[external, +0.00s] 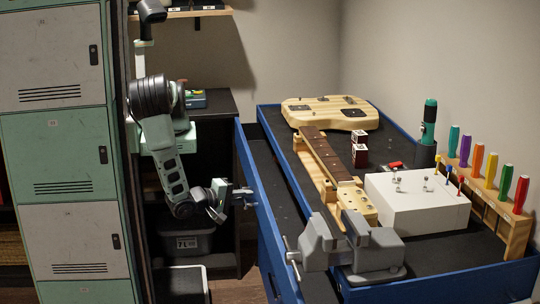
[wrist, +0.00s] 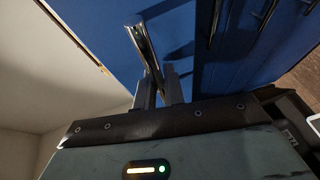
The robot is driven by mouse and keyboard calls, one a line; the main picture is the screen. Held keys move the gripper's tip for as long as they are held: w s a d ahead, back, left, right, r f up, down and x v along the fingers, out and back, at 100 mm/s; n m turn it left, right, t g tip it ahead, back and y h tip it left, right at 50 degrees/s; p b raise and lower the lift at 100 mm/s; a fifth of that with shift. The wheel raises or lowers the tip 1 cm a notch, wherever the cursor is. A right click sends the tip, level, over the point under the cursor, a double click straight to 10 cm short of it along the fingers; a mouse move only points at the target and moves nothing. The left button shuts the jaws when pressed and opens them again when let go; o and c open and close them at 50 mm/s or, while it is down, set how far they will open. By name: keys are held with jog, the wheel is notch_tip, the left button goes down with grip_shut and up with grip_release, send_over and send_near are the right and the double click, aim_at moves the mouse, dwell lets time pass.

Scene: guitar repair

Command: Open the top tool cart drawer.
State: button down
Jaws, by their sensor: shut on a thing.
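The blue tool cart (external: 420,292) stands at the right in the external view. Its top drawer (external: 262,215) stands out from the cart toward my arm, with its dark inside showing behind the blue front. In the wrist view the blue drawer front (wrist: 180,50) fills the upper middle. A silver bar handle (wrist: 142,42) runs along it. My gripper (external: 243,197) is at the outer face of the drawer front. In the wrist view its two fingers (wrist: 160,85) are shut on the handle. The exact contact is partly hidden by the fingers.
On the cart top lie a guitar body (external: 300,112) with its neck, a grey vise (external: 330,248), a white box (external: 405,212) and a rack of coloured screwdrivers (external: 490,190). Green lockers (external: 60,150) stand left of my arm. A grey bin (external: 190,243) sits on the shelf behind it.

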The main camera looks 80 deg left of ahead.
jog(key=s+p, duration=0.1)
jog(key=s, duration=2.7)
jog(key=shift+s, duration=0.4)
jog(key=shift+d, duration=0.15)
jog(key=c, duration=1.8)
grip_release()
jog(key=shift+o, duration=0.2)
jog(key=b+v, duration=0.2)
jog(key=v, duration=1)
